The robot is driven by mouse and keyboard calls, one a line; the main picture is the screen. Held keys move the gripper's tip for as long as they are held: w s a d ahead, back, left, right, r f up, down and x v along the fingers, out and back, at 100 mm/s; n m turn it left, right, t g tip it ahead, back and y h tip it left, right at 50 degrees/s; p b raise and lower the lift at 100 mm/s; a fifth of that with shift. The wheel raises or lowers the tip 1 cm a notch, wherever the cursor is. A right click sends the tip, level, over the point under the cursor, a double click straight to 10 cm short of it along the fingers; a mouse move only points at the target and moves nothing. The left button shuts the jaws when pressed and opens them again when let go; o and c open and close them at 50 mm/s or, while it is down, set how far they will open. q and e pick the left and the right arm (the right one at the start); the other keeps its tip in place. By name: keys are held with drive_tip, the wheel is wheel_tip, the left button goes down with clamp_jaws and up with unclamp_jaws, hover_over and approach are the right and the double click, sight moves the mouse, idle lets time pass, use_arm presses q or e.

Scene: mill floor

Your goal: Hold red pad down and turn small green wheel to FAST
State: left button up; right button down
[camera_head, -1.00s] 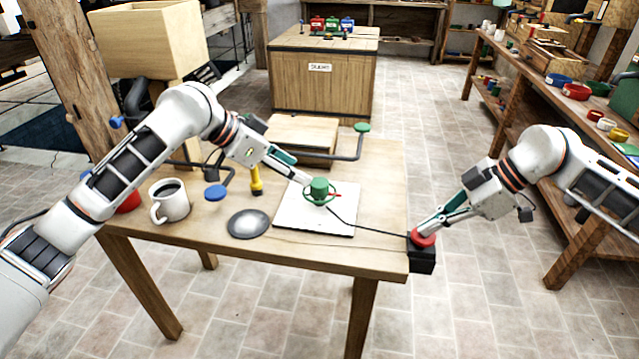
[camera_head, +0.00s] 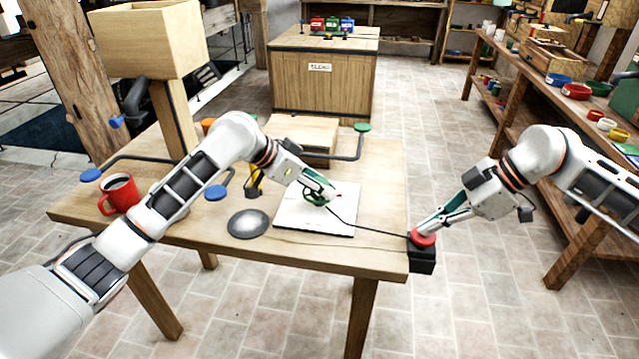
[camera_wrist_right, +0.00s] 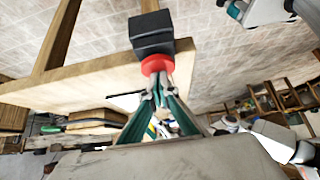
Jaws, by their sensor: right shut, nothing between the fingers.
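The small green wheel (camera_head: 313,199) stands on a white plate (camera_head: 290,218) on the table, mostly covered by my left gripper (camera_head: 326,193). A small red mark shows at its right. My left fingers are at the wheel from above left; whether they are closed on it I cannot tell. The red pad (camera_head: 422,240) sits on a black box at the table's right front corner; it also shows in the right wrist view (camera_wrist_right: 157,65). My right gripper (camera_head: 428,231) is shut and empty, its fingertips at the pad's top. Any FAST marking is not legible.
A grey disc (camera_head: 248,224) lies left of the plate. A red mug (camera_head: 121,192), blue-ended bent rods (camera_head: 216,192) and a green-knobbed bent rod (camera_head: 362,128) are around the table. A wooden box (camera_head: 305,130) is behind the plate. A cable runs from wheel to pad.

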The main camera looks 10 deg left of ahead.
use_arm(q)
drive_tip(key=c, duration=0.7)
use_arm(e)
drive_tip(key=shift+f, duration=0.1)
use_arm(q)
drive_tip(key=shift+o, duration=0.2)
drive_tip(key=shift+n+t+y, duration=0.4)
drive_tip(key=shift+n, duration=0.3)
drive_tip(key=shift+c, duration=0.2)
drive_tip(key=o, duration=1.1)
drive_tip(key=shift+o, duration=0.2)
drive_tip(key=shift+r, duration=0.1)
